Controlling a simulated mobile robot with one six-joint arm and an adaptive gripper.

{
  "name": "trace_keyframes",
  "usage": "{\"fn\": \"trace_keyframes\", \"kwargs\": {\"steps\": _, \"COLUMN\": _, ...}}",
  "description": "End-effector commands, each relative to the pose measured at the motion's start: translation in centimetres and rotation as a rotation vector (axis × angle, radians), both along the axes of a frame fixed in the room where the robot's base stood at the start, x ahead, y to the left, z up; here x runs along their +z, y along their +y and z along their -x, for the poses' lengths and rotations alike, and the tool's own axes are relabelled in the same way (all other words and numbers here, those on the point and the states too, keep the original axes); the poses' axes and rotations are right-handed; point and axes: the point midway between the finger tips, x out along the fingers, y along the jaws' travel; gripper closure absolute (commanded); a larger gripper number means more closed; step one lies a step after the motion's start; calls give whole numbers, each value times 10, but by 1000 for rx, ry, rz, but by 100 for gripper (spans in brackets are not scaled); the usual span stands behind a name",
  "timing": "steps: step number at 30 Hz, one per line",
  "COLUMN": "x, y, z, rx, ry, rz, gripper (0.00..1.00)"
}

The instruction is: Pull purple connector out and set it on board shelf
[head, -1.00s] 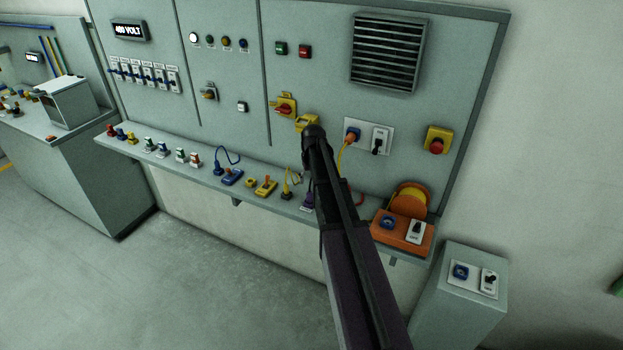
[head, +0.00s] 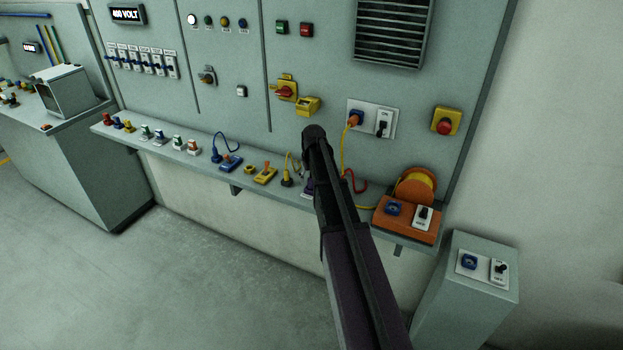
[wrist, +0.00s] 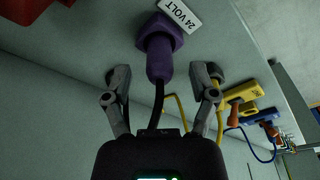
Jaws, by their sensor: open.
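The purple connector (wrist: 160,52) shows in the wrist view, plugged in or seated by a "24 VOLT" label (wrist: 181,14), with a dark cable trailing from its near end. My gripper (wrist: 163,78) is open, with one finger on each side of the connector's narrow end. No contact is visible. In the head view my arm covers most of this spot, and only a small purple patch (head: 308,188) shows beside it on the board shelf (head: 190,168). My gripper's fingers are hidden behind my arm there.
On the shelf stand several small coloured plugs, a blue connector (head: 231,163), a yellow one (head: 265,175) and an orange cable reel box (head: 407,219) at the right. A red emergency button (head: 445,125) is on the panel. A grey pedestal (head: 465,300) stands at lower right.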

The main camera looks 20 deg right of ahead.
Motion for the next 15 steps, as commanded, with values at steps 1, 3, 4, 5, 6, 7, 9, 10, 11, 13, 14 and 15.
{"fn": "trace_keyframes", "kwargs": {"steps": 1, "x": -7, "y": 0, "z": -1, "rx": 0, "ry": 0, "rz": 0, "gripper": 25}}
{"fn": "trace_keyframes", "kwargs": {"steps": 3, "x": -10, "y": 0, "z": -1, "rx": 0, "ry": 0, "rz": 0, "gripper": 25}}
{"fn": "trace_keyframes", "kwargs": {"steps": 4, "x": -12, "y": 0, "z": -2, "rx": 0, "ry": 0, "rz": 0, "gripper": 25}}
{"fn": "trace_keyframes", "kwargs": {"steps": 5, "x": -13, "y": 0, "z": -2, "rx": 0, "ry": 0, "rz": 0, "gripper": 25}}
{"fn": "trace_keyframes", "kwargs": {"steps": 6, "x": -14, "y": 0, "z": -2, "rx": 0, "ry": 0, "rz": 0, "gripper": 25}}
{"fn": "trace_keyframes", "kwargs": {"steps": 7, "x": -15, "y": 0, "z": -2, "rx": 0, "ry": 0, "rz": 0, "gripper": 25}}
{"fn": "trace_keyframes", "kwargs": {"steps": 9, "x": -16, "y": 0, "z": -2, "rx": 0, "ry": 0, "rz": 0, "gripper": 25}}
{"fn": "trace_keyframes", "kwargs": {"steps": 10, "x": -17, "y": 0, "z": -2, "rx": 0, "ry": 0, "rz": 0, "gripper": 25}}
{"fn": "trace_keyframes", "kwargs": {"steps": 11, "x": -17, "y": 0, "z": -3, "rx": 0, "ry": 0, "rz": 0, "gripper": 25}}
{"fn": "trace_keyframes", "kwargs": {"steps": 13, "x": -17, "y": 0, "z": -3, "rx": 0, "ry": 0, "rz": 0, "gripper": 25}}
{"fn": "trace_keyframes", "kwargs": {"steps": 14, "x": -17, "y": 0, "z": -3, "rx": 0, "ry": 0, "rz": 0, "gripper": 25}}
{"fn": "trace_keyframes", "kwargs": {"steps": 15, "x": -17, "y": 0, "z": -3, "rx": 0, "ry": 0, "rz": 0, "gripper": 25}}
